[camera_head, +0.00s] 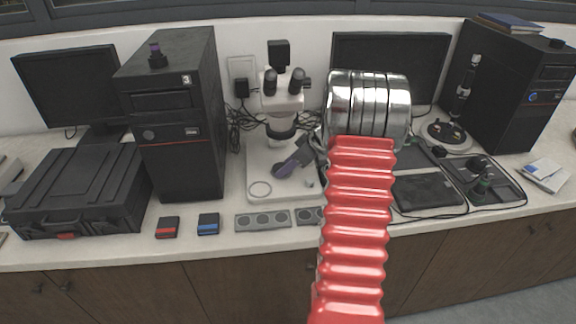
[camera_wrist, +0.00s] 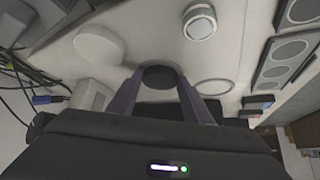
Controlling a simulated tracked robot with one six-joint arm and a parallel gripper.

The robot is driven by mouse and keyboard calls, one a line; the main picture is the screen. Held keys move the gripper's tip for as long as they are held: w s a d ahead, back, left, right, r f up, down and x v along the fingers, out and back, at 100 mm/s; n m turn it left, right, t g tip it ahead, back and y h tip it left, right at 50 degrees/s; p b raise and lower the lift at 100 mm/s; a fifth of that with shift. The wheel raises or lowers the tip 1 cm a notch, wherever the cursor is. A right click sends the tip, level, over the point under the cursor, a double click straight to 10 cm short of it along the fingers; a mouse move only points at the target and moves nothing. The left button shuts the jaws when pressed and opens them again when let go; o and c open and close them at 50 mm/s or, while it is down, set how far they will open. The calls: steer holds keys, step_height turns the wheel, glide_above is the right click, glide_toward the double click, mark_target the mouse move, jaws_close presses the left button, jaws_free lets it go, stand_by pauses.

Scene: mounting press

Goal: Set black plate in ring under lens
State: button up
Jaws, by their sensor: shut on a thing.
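My gripper (camera_head: 283,169) reaches in from the right over the white microscope base (camera_head: 259,160), in front of and below the lens (camera_head: 281,133). Its two purple fingers are shut on the round black plate, which shows dark between the fingertips in the wrist view (camera_wrist: 160,77). A thin ring (camera_head: 260,189) lies on the front left of the base. It also shows in the wrist view (camera_wrist: 215,87), beside the plate to the right, apart from it. The ring looks empty. Whether the plate touches the base, I cannot tell.
A small round knob (camera_head: 310,183) stands on the base to the right. A black computer tower (camera_head: 180,120) stands left. Cables lie behind the microscope.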

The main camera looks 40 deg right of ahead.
steer(key=o, duration=1.1)
steer(key=shift+r, duration=0.1)
steer(key=v, duration=1.2)
stand_by(0.4)
